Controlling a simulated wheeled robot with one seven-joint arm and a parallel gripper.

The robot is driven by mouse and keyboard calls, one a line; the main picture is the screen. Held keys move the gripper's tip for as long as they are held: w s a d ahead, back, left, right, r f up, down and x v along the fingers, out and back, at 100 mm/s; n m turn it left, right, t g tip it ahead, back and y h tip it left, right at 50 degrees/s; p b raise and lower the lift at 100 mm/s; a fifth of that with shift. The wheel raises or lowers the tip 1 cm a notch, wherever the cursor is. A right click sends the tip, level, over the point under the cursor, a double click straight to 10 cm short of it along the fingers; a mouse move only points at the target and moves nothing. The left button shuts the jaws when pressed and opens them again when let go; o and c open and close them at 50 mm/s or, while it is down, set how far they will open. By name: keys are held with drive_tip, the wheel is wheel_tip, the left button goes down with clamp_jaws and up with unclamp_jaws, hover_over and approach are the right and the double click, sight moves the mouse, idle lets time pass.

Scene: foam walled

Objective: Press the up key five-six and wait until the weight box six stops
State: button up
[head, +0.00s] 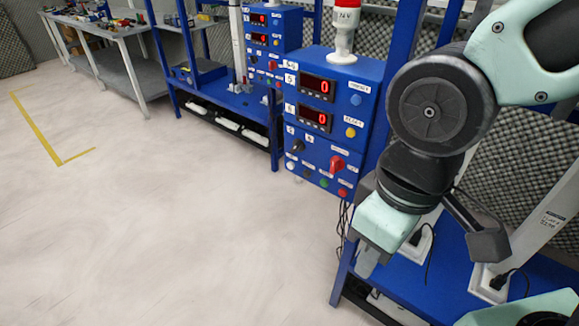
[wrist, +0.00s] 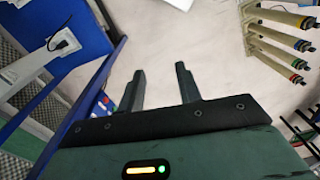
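The blue control box (head: 345,105), with labels 5 and 6, stands left of my arm in the head view. Its two red displays (head: 316,87) both read 0. A row of small buttons (head: 324,183), white, dark, green and red, lies along its lower edge. Their labels are too small to read, so I cannot tell which is the up key five-six. My gripper (head: 365,262) is below and right of these buttons, apart from the box. In the wrist view my gripper (wrist: 160,72) is open and empty. I cannot make out which thing is weight box six.
A red selector (head: 337,164) and a black knob (head: 298,145) sit above the buttons. A red-and-white beacon (head: 344,30) tops the box. A similar blue box (head: 273,35) stands farther back. A blue frame (head: 405,290) is below my arm. The pale floor (head: 150,210) at left is clear.

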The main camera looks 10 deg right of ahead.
clamp_jaws()
idle(1.8)
